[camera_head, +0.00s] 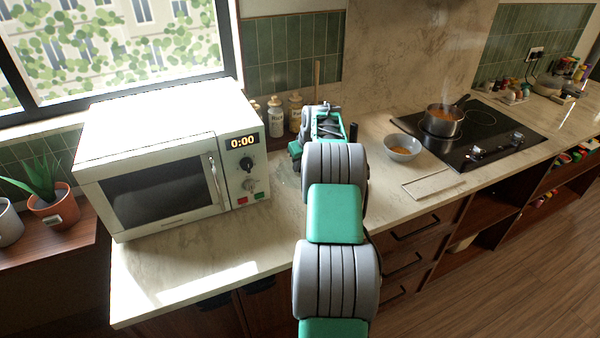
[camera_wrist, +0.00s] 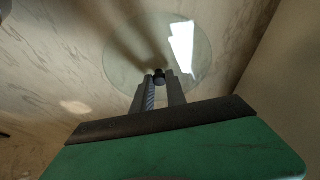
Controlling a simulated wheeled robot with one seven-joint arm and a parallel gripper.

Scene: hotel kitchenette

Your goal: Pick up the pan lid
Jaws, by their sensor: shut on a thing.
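The pan lid (camera_wrist: 130,50) is a round, clear glass disc with a bright window reflection on it. It shows in the wrist view, ahead of my gripper (camera_wrist: 159,78). My gripper is shut on the dark knob (camera_wrist: 159,75) at the lid's middle. Marbled stone shows through and around the glass. In the head view my gripper (camera_head: 328,125) is near the back of the counter, right of the microwave, and my own arm hides the lid there. I cannot tell whether the lid touches the counter.
A white microwave (camera_head: 165,187) stands to the left. Bottles (camera_head: 276,116) stand behind my gripper. A bowl (camera_head: 402,149), a board (camera_head: 433,185) and a steaming pot (camera_head: 442,122) on the hob (camera_head: 480,150) are to the right. The front left counter (camera_head: 220,262) is clear.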

